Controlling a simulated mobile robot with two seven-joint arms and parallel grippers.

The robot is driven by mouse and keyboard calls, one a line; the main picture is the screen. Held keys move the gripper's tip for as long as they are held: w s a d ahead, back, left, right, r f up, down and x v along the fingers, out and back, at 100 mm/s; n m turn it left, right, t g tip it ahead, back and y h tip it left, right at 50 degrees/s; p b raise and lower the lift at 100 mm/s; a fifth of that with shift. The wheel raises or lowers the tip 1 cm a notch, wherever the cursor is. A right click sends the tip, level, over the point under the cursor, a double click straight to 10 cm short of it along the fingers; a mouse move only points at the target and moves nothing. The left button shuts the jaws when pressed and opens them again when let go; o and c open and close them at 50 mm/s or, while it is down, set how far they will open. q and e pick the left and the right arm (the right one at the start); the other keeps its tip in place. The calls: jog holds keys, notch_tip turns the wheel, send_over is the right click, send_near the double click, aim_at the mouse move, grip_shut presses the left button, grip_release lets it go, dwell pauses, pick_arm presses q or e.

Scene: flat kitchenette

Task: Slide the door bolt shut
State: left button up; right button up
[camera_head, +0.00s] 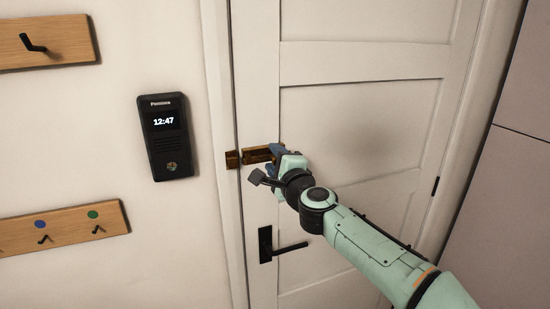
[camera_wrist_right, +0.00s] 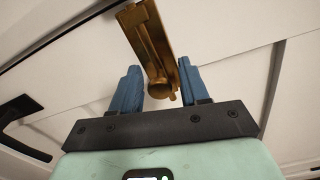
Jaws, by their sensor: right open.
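The brass door bolt (camera_head: 257,154) is mounted on the white door (camera_head: 360,130) near its left edge. A brass keeper (camera_head: 232,160) sits on the door frame just left of it. In the wrist view the bolt (camera_wrist_right: 152,40) runs down between the blue fingers, with its round knob at the lower end. My right gripper (camera_head: 272,153) is at the bolt's right end; in the wrist view the right gripper (camera_wrist_right: 160,88) is open, one finger on each side of the knob. Whether a finger touches it I cannot tell. My left gripper is not in view.
A black door handle (camera_head: 270,245) is below the bolt, under my right arm. A black wall panel (camera_head: 165,137) showing 12:47 and wooden hook racks (camera_head: 60,228) are on the wall at left. The door's right side is clear.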

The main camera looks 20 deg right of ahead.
jog(key=shift+w, duration=0.1)
grip_shut()
jog(key=shift+w+a, duration=0.1)
jog(key=shift+a, duration=1.85)
grip_release()
jog(key=shift+a, duration=0.15)
jog(key=shift+s, duration=0.35)
send_near(257, 159)
jog(key=s, duration=0.5)
jog(key=shift+s+a+b, duration=0.15)
jog(key=shift+a+b, duration=0.15)
jog(key=shift+b, duration=0.1)
